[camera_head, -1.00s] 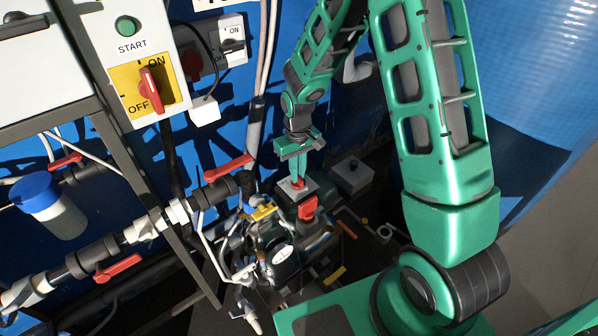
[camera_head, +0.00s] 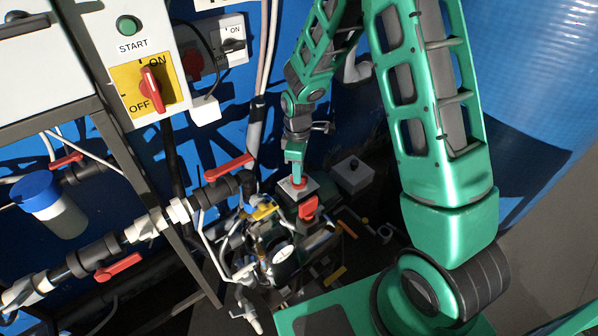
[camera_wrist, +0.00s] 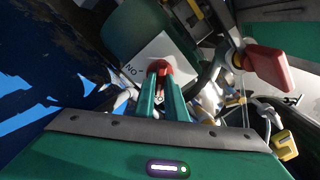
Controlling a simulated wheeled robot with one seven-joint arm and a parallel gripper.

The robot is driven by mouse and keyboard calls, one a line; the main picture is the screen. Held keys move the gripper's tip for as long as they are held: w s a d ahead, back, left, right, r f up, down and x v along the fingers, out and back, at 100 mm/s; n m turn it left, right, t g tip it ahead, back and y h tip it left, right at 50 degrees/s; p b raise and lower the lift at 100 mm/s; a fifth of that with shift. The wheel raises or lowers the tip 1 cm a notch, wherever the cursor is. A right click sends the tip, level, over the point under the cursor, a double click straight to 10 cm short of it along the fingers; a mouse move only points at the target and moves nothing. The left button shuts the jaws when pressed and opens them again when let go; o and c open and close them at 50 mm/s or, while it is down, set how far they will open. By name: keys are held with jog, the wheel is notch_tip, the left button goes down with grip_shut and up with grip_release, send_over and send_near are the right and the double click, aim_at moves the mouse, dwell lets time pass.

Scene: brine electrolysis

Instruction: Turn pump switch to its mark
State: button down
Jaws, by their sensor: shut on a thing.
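The pump switch is a small red knob (camera_wrist: 158,67) on a white plate (camera_wrist: 140,72) with dark lettering, seen in the wrist view. In the head view its white plate (camera_head: 311,186) lies on top of the pump, low in the middle. My gripper (camera_head: 298,182) reaches down onto it from above. In the wrist view my gripper (camera_wrist: 161,82) has its two green fingers shut on the red knob, one on each side. The fingers hide part of the knob, and I cannot make out the mark.
A red valve handle (camera_head: 309,208) stands close beside the switch; it is large at right in the wrist view (camera_wrist: 267,68). A grey box (camera_head: 352,174) is to the right. Pipes with red handles (camera_head: 229,167) and a panel with a red ON/OFF switch (camera_head: 152,90) are at left.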

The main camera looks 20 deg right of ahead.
jog(key=shift+w+d+r+n, duration=0.1)
jog(key=shift+w+d+n, duration=0.25)
jog(key=shift+d+n, duration=0.05)
dwell(0.4)
jog(key=c, duration=1.8)
grip_release()
jog(key=shift+s+a, duration=0.1)
jog(key=shift+s, duration=0.05)
jog(key=shift+a, duration=0.1)
notch_tip(320, 180, up, 11)
jog(key=shift+f, duration=0.2)
